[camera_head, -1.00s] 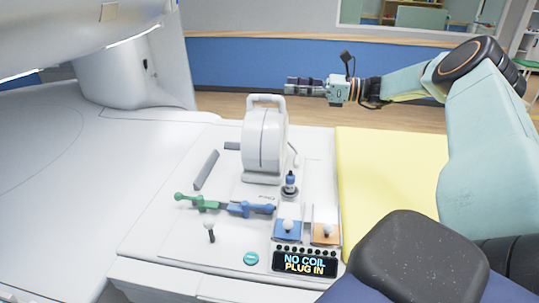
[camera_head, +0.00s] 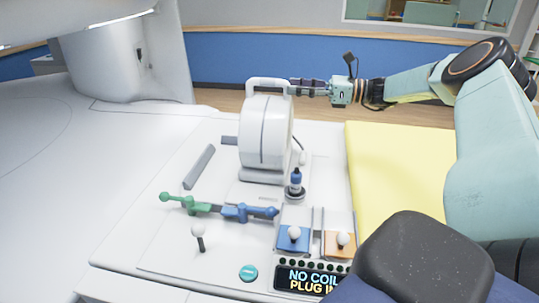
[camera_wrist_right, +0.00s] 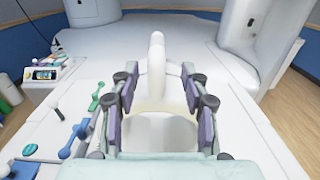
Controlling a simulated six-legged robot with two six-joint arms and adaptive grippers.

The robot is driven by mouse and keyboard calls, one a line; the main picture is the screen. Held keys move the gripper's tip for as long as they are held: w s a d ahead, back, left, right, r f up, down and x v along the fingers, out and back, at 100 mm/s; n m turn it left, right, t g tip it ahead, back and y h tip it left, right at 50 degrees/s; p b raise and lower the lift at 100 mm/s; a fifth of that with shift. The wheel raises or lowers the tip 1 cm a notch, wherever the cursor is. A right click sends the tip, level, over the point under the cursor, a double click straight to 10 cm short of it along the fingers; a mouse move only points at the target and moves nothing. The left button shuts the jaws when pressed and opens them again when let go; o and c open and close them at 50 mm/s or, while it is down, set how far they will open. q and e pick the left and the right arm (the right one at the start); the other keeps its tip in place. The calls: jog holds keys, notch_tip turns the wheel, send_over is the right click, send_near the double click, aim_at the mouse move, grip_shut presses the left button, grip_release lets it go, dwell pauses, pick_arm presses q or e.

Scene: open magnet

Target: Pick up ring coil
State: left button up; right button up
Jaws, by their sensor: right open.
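The white ring coil (camera_head: 265,135) stands upright on the white table, with a loop handle on top. My right gripper (camera_head: 296,87) comes in from the right at the height of that handle, with its fingertips beside it. In the right wrist view the ring coil (camera_wrist_right: 157,88) is straight ahead, with its upper part between the two spread fingers of the open right gripper (camera_wrist_right: 160,82). A gap shows on both sides, and nothing is gripped. My left gripper is not in view.
A green and blue jointed arm (camera_head: 220,209), a blue-topped plug (camera_head: 296,182), levers and a display (camera_head: 310,280) reading "NO COIL PLUG IN" are in front of the coil. A yellow pad (camera_head: 390,175) lies to the right. The white surface at left is clear.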

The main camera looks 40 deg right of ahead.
aim_at(271, 80)
jog(key=shift+r+x, duration=0.15)
jog(key=shift+x, duration=1.1)
jog(key=shift+r+x, duration=0.2)
jog(key=shift+x, duration=1)
jog(key=shift+r+x, duration=0.15)
jog(key=shift+x, duration=1.1)
jog(key=shift+s+a, duration=0.15)
jog(key=shift+a, duration=0.05)
jog(key=shift+a, duration=0.1)
jog(key=shift+c, duration=1.3)
grip_shut()
jog(key=shift+r, duration=0.25)
